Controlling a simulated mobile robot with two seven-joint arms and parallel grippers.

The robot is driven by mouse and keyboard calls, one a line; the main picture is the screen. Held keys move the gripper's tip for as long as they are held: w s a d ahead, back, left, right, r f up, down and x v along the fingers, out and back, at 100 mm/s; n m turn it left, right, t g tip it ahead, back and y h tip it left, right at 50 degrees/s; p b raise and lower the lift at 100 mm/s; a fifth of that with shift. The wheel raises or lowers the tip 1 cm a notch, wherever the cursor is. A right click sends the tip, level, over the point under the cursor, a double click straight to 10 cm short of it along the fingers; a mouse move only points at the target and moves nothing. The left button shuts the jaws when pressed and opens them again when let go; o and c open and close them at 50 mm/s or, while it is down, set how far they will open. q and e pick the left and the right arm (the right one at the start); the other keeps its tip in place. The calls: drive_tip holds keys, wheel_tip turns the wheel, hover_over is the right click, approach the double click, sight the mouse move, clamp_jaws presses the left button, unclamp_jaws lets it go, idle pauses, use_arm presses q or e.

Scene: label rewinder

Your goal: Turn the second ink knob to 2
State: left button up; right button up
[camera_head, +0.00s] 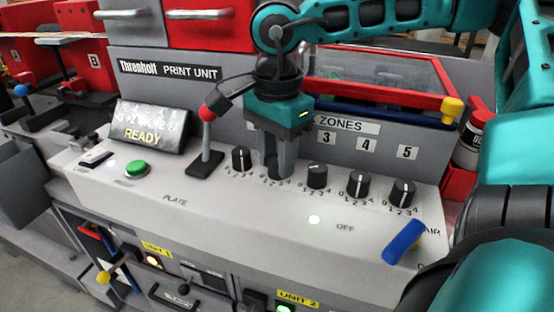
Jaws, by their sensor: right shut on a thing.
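My right gripper (274,172) points down onto the control panel, its fingers shut on the second ink knob (273,164). That knob is mostly hidden between the fingers, so I cannot read its pointer; part of its printed scale shows around it. The first knob (241,159) stands to the left with its white line pointing up. The third knob (317,176), fourth knob (358,184) and fifth knob (402,192) stand in a row to the right. The zone sign (348,125) is above them, with labels 3, 4 and 5 visible. My left gripper is not in view.
A red-topped lever (207,130) stands left of the knobs, close to my gripper. Beyond it are a green button (137,168) and a display (147,127) reading READY. A blue handle (403,242) sticks up at the front right. The panel in front of the knobs is mostly clear.

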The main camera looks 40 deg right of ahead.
drive_tip(key=m+b, duration=0.3)
drive_tip(key=shift+f, duration=0.2)
drive_tip(key=m+b, duration=0.2)
drive_tip(key=m, duration=0.1)
drive_tip(key=shift+w, duration=0.1)
drive_tip(key=shift+r+m+b, duration=0.1)
drive_tip(key=shift+m+b, duration=0.6)
drive_tip(key=shift+m, duration=0.2)
drive_tip(key=shift+m+b, duration=0.45)
drive_tip(key=shift+m, duration=0.45)
drive_tip(key=shift+r+m, duration=0.1)
drive_tip(key=shift+m, duration=0.2)
drive_tip(key=o, duration=1)
drive_tip(key=shift+o, duration=0.2)
drive_tip(key=shift+r, duration=0.1)
